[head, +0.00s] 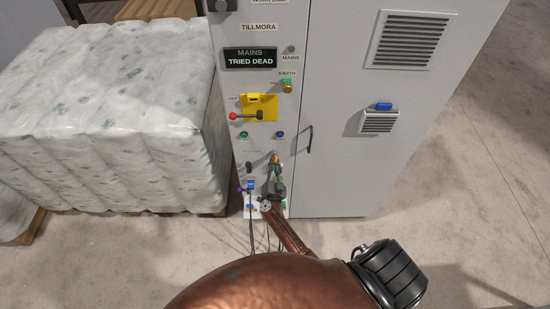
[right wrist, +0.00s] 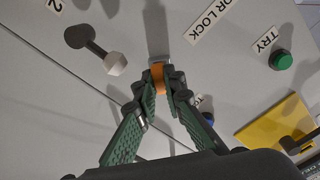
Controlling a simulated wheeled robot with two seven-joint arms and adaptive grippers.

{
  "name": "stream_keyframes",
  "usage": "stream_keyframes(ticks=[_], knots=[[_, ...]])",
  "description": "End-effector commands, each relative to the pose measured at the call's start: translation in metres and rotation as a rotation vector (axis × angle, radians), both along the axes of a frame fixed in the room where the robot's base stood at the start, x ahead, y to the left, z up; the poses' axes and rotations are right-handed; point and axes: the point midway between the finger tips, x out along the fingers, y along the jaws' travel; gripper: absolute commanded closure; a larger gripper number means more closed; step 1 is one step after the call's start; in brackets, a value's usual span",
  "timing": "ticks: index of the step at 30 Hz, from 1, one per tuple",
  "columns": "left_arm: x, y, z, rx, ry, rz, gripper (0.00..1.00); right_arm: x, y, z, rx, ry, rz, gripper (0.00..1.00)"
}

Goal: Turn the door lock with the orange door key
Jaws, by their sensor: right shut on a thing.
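The orange door key (head: 276,157) is at the lower part of the grey cabinet's left panel. My right gripper (head: 275,166) is shut on it. In the right wrist view the orange key (right wrist: 157,76) sits between the two green-padded fingertips (right wrist: 162,84), close to the panel face. A label (right wrist: 218,19) ending in "OR LOCK" is just beside it. The door lock itself is hidden behind the key and fingertips, so I cannot tell how far the key is in it. My left gripper is not in view.
A yellow switch plate (head: 262,103) with a red-knobbed lever (head: 234,116) is above the key. A green button (right wrist: 281,60) is by "TRY". A black lever with a pale end (right wrist: 98,50) is nearby. A black door handle (head: 309,139) is right. Wrapped bales (head: 110,120) stand left.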

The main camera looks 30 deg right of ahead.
Motion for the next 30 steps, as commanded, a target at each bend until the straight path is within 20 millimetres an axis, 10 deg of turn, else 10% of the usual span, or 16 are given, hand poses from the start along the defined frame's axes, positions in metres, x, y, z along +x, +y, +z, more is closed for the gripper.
stream_keyframes(ticks=[30], knots=[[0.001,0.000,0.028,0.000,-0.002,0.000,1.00,-0.001,-0.002,-0.001,-0.281,0.176,-0.012,1.00]])
